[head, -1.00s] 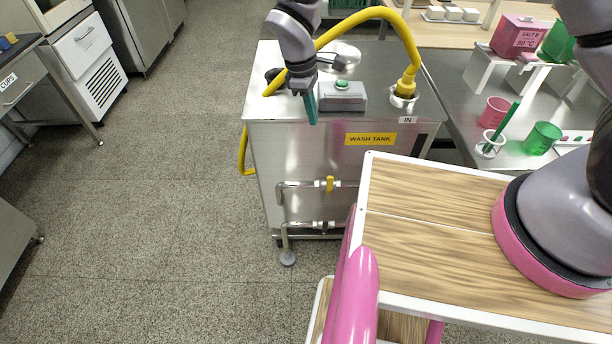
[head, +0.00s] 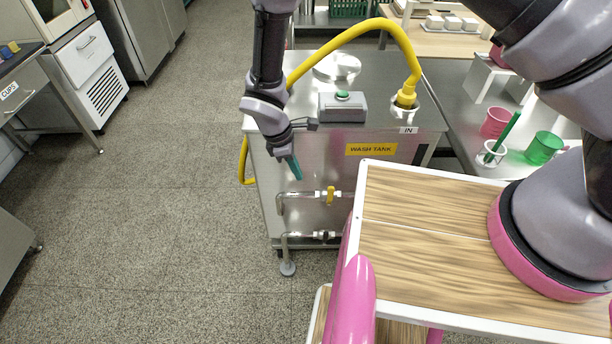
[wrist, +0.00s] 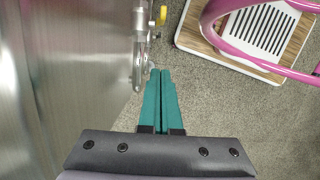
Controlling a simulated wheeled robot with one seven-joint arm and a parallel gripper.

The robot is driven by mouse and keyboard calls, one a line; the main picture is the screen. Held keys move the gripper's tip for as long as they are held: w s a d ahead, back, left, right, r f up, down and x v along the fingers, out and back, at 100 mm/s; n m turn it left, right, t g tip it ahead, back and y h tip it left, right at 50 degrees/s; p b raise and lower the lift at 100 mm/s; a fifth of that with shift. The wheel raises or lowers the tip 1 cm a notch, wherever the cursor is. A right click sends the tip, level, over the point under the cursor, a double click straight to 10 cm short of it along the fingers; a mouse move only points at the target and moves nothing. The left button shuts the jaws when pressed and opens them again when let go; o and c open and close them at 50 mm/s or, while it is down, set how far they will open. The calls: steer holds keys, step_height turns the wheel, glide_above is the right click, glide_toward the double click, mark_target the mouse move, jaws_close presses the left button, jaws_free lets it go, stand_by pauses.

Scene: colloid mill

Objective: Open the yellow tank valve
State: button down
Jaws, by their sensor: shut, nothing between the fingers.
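The yellow valve handle (head: 331,196) sits on the upper metal pipe at the front of the steel wash tank (head: 320,160). It stands upright, across the pipe. In the wrist view the yellow handle (wrist: 162,15) shows at the top, on the pipe (wrist: 140,45). My gripper (head: 296,170) is in front of the tank, above and to the left of the handle and apart from it. Its teal fingers (wrist: 161,72) are shut together with nothing between them, pointing down toward the pipe.
A lower pipe with a dark-handled valve (head: 322,235) runs below the upper one. My wooden-topped cart with pink rails stands close at the right. A yellow hose (head: 350,35) arches over the tank, by a grey box (head: 343,107). The floor at left is clear.

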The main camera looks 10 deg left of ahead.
mark_target(330, 194)
steer(key=w+d+f, duration=0.1)
steer(key=d+f, duration=0.5)
steer(key=f, duration=0.2)
steer(key=shift+w, duration=0.25)
